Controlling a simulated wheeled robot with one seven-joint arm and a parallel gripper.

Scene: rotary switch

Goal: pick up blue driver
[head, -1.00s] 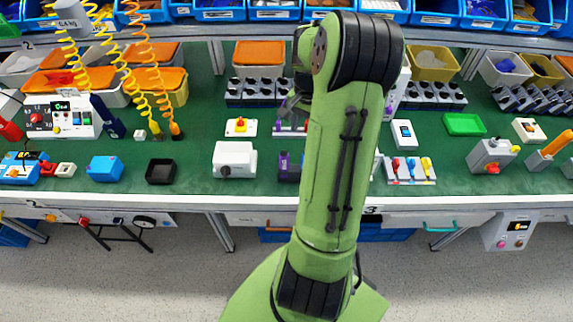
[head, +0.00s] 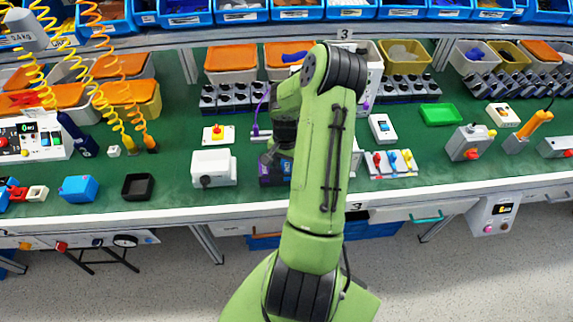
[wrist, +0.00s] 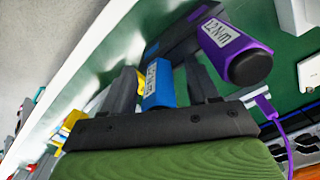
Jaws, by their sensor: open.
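The blue driver (wrist: 160,84) shows in the wrist view with a white torque label on its handle. It lies between the two fingers of my gripper (wrist: 159,70), which are apart, one on each side. I cannot tell whether either finger touches it. A purple driver (wrist: 230,47) with a black end and a similar label is just to the right of the right finger. In the head view my gripper (head: 272,160) is low over the drivers' spot on the bench, and my arm hides much of it. A little blue (head: 287,167) shows there.
A white box (head: 213,167) stands left of my gripper on the green bench (head: 240,135). A purple cord (wrist: 268,108) runs near the gripper in the wrist view.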

